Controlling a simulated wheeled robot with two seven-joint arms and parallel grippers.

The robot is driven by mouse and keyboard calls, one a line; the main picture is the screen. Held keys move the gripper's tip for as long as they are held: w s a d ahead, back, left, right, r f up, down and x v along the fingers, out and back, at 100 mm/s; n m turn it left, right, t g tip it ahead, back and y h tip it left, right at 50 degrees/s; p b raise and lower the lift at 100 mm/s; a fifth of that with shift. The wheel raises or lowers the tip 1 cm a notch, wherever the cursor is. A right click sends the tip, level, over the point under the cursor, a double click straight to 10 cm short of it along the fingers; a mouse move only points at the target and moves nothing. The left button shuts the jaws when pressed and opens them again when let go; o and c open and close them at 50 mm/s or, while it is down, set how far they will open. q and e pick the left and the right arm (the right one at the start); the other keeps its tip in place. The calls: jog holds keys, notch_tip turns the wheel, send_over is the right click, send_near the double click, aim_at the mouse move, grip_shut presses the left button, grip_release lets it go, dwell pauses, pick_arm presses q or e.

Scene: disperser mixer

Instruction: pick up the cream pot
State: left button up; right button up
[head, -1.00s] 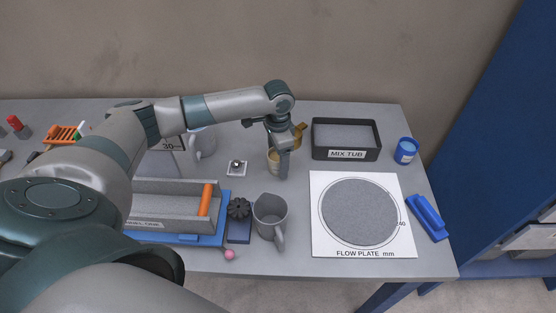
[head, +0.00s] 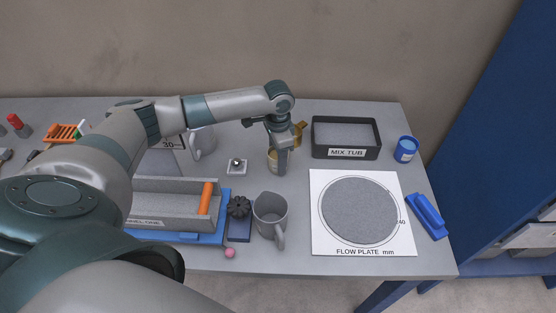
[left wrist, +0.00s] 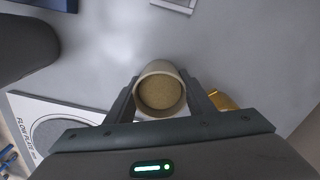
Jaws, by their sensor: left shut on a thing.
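The cream pot (head: 272,161) stands upright on the grey table, left of the mix tub, partly hidden by my left gripper in the head view. In the left wrist view the cream pot (left wrist: 160,88) shows from above as a round open pot with tan, grainy contents. My left gripper (head: 279,163) points down at it and is shut on it, with one finger on each side of the pot in the left wrist view (left wrist: 160,98). My right gripper is not in view.
A brass-coloured thing (head: 299,131) stands close behind the pot. The mix tub (head: 347,155), the flow plate (head: 325,240) and a blue pot (head: 405,150) are to the right. A grey mug (head: 268,212) stands in front. A small white square piece (head: 233,171) lies left.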

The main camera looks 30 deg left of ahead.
pick_arm(q)
jog(key=shift+r, duration=0.1)
jog(key=shift+w+r+b, duration=0.1)
jog(key=shift+r+b, duration=0.25)
jog(key=shift+r, duration=0.15)
jog(key=r, duration=0.1)
jog(key=d+r+b, duration=0.1)
jog(key=r, duration=0.1)
jog(key=shift+d+r+b, duration=0.1)
jog(key=shift+b, duration=0.2)
jog(key=d+r+b, duration=0.3)
jog(key=d+r, duration=0.3)
jog(key=d, duration=0.4)
jog(key=shift+w+d+r, duration=0.2)
jog(key=shift+d+r, duration=0.05)
jog(key=shift+r, duration=0.1)
